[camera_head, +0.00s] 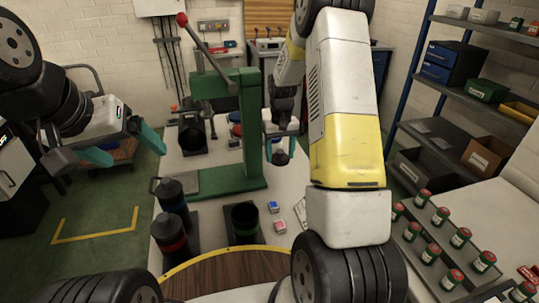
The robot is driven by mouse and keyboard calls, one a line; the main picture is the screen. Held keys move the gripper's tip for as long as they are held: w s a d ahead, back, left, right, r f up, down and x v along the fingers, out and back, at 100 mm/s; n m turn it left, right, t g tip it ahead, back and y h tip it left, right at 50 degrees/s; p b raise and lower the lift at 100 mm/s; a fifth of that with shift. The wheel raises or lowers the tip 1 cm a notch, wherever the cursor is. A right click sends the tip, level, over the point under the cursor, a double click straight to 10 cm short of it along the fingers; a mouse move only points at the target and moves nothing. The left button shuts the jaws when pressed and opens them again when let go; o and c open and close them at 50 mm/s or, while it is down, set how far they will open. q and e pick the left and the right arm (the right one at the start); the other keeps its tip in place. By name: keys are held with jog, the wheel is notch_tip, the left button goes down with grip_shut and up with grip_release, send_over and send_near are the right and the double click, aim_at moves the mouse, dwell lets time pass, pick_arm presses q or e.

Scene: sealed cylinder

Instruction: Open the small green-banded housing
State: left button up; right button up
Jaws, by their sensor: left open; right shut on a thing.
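The green-banded housing (244,222) is a dark cylinder standing upright on the table in front of the green press. Its top looks open, with a dark hollow inside. My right gripper (280,152) is beyond it and slightly right, beside the press column. It is shut on a small dark cap-like piece (282,158), held apart from the housing; I cannot tell whether it is the housing's lid. My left gripper (138,157) is open and empty, left of the table.
A green press (250,130) with a red-knobbed lever stands mid-table. Dark canisters (172,195), one with a red band (174,246), stand left of the housing. Another dark open vessel (192,135) is behind.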

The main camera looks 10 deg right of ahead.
aim_at(280, 160)
jog(key=shift+s+f, duration=0.1)
jog(key=shift+f, duration=2.95)
jog(key=shift+f, duration=0.1)
jog(key=o, duration=1.3)
jog(key=shift+c, duration=0.2)
